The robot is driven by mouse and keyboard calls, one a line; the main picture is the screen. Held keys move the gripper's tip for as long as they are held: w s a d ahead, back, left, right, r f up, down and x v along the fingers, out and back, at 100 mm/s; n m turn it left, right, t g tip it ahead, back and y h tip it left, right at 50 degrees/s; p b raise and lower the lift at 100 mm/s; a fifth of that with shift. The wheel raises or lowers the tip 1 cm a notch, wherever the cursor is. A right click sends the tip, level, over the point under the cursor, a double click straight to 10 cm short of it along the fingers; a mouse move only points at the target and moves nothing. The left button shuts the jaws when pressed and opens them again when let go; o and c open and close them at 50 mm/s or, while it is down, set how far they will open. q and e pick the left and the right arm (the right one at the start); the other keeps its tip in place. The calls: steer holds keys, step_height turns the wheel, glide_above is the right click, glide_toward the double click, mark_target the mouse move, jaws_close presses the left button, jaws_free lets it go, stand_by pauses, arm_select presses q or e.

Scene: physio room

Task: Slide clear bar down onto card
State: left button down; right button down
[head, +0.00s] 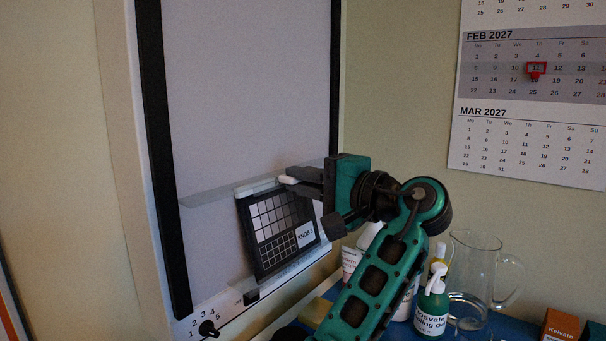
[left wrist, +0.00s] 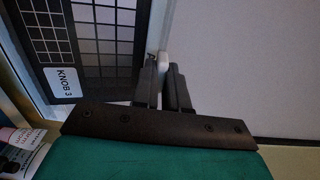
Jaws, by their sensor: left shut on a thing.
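A clear bar (head: 205,197) lies across the pale lit panel (head: 245,90) of a white box on the wall, between its dark side rails. A dark card (head: 278,232) with grey patches and a "KNOB 3" label leans slightly tilted at the panel's lower part. Its top edge is close to the bar; whether they touch I cannot tell. The card also shows in the left wrist view (left wrist: 85,45). My left gripper (head: 298,183) is shut on a small white grip at the bar, which shows between the fingertips in the left wrist view (left wrist: 163,60). My right gripper is out of view.
A numbered knob (head: 208,328) and a switch (head: 251,297) sit on the box's lower edge. A green pump bottle (head: 432,303), a glass jug (head: 474,270) and an orange box (head: 560,325) stand on a blue surface at lower right. A calendar (head: 530,95) hangs at right.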

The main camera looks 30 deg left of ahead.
arm_select(q)
steer(key=c, duration=1.2)
jaws_free()
steer(key=shift+o, duration=0.2)
steer(key=s+d, duration=0.1)
steer(key=d, duration=1.1)
steer(key=shift+d, duration=0.4)
